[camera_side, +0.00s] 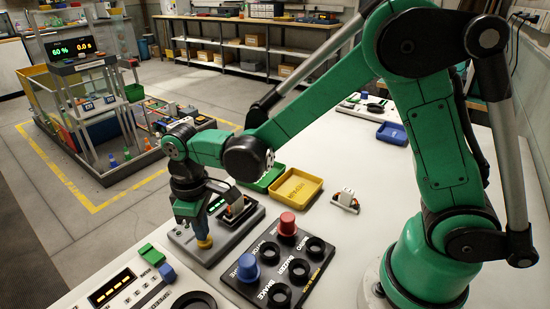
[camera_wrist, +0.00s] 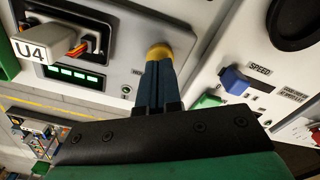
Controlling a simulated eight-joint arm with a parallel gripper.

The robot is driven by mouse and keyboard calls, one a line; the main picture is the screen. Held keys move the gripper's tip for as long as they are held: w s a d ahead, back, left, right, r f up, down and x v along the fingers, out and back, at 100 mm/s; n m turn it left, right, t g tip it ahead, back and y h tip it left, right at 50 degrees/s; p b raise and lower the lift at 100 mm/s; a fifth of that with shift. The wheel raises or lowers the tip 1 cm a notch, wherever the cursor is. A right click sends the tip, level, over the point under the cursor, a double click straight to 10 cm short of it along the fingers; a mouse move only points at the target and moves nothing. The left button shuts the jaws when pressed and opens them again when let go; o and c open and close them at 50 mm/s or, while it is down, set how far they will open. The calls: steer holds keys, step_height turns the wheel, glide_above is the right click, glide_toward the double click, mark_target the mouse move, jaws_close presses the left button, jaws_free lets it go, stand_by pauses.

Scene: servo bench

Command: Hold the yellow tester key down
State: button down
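The yellow tester key (camera_side: 204,243) is at the front left of the grey servo tester (camera_side: 232,247) in the side view. My gripper (camera_side: 196,229) points down directly over it, with the fingertips appearing to touch its top. In the wrist view, the blue fingers of my gripper (camera_wrist: 158,66) lie together, with nothing seen between them. Their tips meet the yellow key (camera_wrist: 159,50) and hide part of it. How far the key is pressed cannot be told.
A dark panel (camera_side: 268,250) with a red knob (camera_side: 288,223) and a blue knob (camera_side: 247,267) stands close right. A control box (camera_side: 112,287) stands at lower left. A yellow tray (camera_side: 297,187) and a loose servo (camera_side: 346,201) lie behind.

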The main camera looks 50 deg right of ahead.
steer(key=shift+f, duration=0.7)
stand_by(2.6)
steer(key=shift+r, duration=3.55)
steer(key=shift+s+d+r, duration=0.1)
steer(key=shift+d+r, duration=0.1)
steer(key=shift+d, duration=0.05)
steer(key=s+d+r+m+t, duration=0.3)
steer(key=s+d+m+t, duration=0.3)
steer(key=d, duration=0.3)
steer(key=shift+s+d+r+t, duration=0.25)
steer(key=shift+s+r+t, duration=0.1)
steer(key=shift+t, duration=0.25)
